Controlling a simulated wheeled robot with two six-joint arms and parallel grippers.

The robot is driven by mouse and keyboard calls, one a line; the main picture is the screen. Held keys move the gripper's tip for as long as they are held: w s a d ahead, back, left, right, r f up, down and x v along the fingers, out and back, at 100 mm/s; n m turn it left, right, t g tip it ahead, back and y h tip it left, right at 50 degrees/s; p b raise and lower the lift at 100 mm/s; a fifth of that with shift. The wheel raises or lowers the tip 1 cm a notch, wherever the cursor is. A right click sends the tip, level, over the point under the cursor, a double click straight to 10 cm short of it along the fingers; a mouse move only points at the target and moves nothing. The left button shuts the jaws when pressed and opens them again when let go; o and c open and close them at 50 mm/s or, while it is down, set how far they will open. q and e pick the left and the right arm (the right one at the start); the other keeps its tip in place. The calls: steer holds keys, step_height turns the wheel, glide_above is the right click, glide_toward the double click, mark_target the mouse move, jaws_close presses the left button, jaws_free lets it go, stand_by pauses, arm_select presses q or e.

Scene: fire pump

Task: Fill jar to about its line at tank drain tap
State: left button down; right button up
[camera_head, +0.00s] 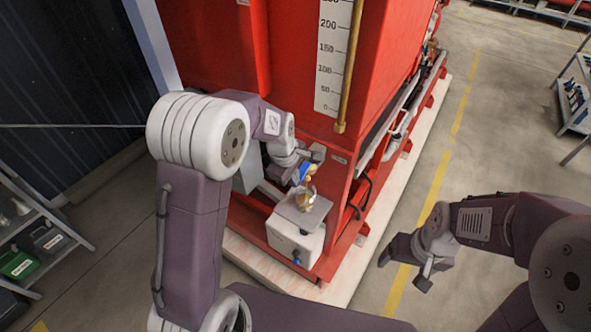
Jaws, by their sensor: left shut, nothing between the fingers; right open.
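The red tank (290,85) stands ahead, with a white level scale (334,50) on its front. A brass tap with a blue handle (305,172) sits low on its front. A small clear jar (306,197) with amber-brown content stands below the tap on a grey plate (284,212) above a white box. Its line and fill level are too small to read. My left gripper (313,158) is shut at the blue handle; I cannot tell whether it touches. My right gripper (404,270) is open and empty, well to the right of the jar.
A shelf with bins (50,240) stands at the left, and another rack (574,95) at the far right. A pale plinth edge (350,280) runs under the red frame. The floor (480,130) with a yellow line is clear at the right.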

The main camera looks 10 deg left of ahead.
arm_select(q)
steer(key=shift+r+p, duration=0.8)
steer(key=shift+p, duration=0.05)
steer(key=shift+r, duration=0.1)
steer(key=w+d+p+v, duration=0.1)
steer(key=p+v, duration=0.1)
steer(key=v, duration=1.1)
steer(key=shift+a+r+p, duration=0.3)
steer(key=shift+r+p, duration=0.05)
steer(key=shift+r, duration=0.2)
steer(key=shift+a+f, duration=0.1)
